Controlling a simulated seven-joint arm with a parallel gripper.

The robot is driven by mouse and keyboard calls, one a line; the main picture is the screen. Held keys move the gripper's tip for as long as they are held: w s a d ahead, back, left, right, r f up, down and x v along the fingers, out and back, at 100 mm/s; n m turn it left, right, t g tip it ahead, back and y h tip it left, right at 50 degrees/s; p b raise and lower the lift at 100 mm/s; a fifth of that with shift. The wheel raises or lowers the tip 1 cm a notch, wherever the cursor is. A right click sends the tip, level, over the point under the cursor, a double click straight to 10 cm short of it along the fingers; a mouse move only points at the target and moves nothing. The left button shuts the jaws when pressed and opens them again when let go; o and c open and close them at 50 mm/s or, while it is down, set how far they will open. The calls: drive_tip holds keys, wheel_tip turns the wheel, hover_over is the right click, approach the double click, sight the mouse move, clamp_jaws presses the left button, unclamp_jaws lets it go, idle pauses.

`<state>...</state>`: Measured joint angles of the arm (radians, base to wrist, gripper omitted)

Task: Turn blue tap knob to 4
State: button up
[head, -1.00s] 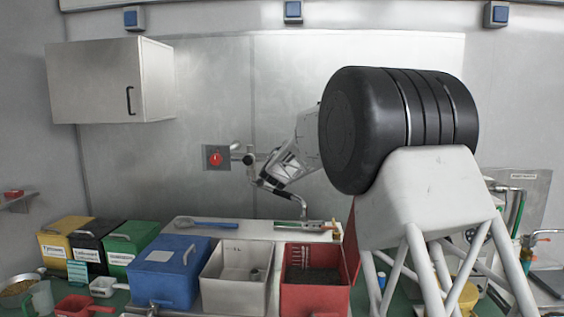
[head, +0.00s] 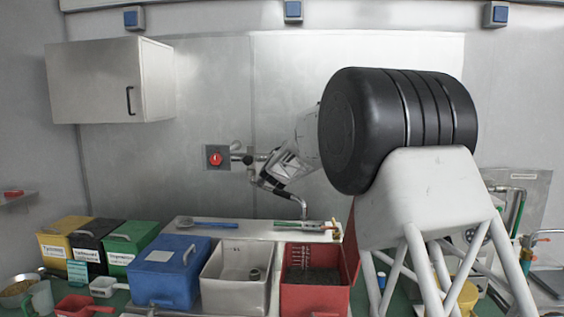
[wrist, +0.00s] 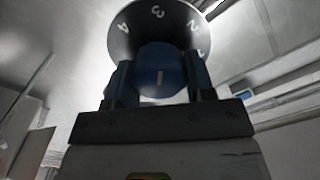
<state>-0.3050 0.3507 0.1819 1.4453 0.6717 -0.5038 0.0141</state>
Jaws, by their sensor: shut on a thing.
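In the wrist view, the blue tap knob (wrist: 160,70) sits between the two dark fingers of my gripper (wrist: 160,88), which are shut on its sides. A short white mark on the knob's face runs upright, roughly in line with the 3. The dark dial ring (wrist: 158,22) behind it carries white numbers, 4 at the left, 3 at the top, then 2 and 1 down the right. In the head view, my gripper (head: 266,182) is at the wall tap, and I cannot make out the knob there.
A red knob (head: 215,159) on a grey plate is left of the tap. A big black drum (head: 365,130) on a white stand fills the right. Below are a blue box (head: 165,272), a white bin (head: 222,294) and a red bin (head: 305,300).

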drive_tip(key=shift+a+n, duration=0.1)
drive_tip(key=shift+n, duration=2.8)
drive_tip(key=o, duration=0.9)
drive_tip(key=shift+s, duration=0.2)
drive_tip(key=shift+s, duration=3.75)
